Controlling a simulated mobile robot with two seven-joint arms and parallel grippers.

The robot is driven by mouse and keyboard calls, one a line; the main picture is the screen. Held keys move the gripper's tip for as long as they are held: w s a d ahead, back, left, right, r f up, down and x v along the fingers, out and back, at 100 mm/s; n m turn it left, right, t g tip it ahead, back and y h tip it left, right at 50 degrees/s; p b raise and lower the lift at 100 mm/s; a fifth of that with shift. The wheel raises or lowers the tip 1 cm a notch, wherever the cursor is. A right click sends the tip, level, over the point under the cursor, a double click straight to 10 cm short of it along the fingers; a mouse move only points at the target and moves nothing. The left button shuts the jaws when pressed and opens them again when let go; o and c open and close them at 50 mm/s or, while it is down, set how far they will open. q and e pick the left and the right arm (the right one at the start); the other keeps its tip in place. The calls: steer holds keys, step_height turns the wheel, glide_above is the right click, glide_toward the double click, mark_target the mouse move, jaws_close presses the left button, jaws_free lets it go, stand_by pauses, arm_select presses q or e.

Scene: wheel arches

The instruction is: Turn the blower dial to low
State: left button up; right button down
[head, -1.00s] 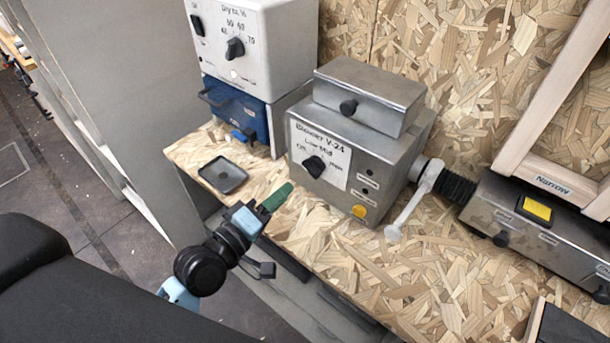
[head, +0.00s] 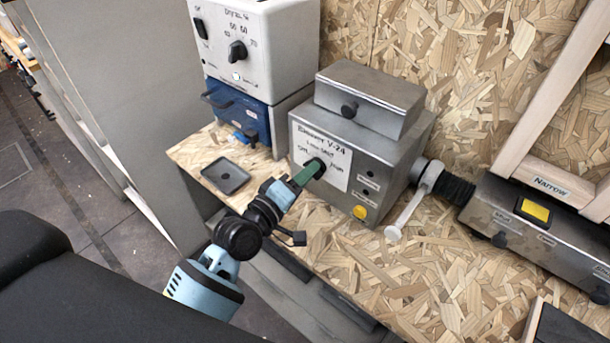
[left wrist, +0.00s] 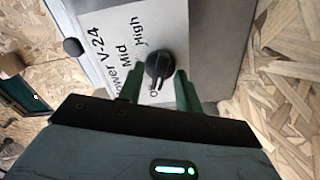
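The blower (head: 365,170) is a grey metal box with a white label plate reading "Blower V-24". Its black dial (left wrist: 160,67) shows in the left wrist view, with "Mid" and "High" readable nearby; the Low mark is hidden there. The dial's light line runs toward the bottom of that view, near a partly hidden letter. My left gripper (left wrist: 159,88) has its green fingers apart, one on each side of the dial; I cannot tell if they touch it. In the head view the left gripper (head: 309,174) reaches the plate and partly covers the dial. My right gripper is out of view.
A white unit with a dial (head: 238,52) stands on a blue box (head: 236,113) to the left. A black tray (head: 225,176) lies on the bench (head: 400,290). A white lever (head: 408,212) and a hose (head: 455,189) are at the blower's right.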

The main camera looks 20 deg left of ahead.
arm_select(q)
steer(key=shift+c, duration=0.3)
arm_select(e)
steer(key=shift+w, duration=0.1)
arm_select(q)
jaws_close()
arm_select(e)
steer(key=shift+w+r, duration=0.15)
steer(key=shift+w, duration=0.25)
arm_select(q)
steer(key=shift+m, duration=0.3)
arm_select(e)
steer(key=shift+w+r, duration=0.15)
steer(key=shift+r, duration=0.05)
arm_select(q)
steer(key=m+p, duration=0.3)
steer(key=m, duration=0.5)
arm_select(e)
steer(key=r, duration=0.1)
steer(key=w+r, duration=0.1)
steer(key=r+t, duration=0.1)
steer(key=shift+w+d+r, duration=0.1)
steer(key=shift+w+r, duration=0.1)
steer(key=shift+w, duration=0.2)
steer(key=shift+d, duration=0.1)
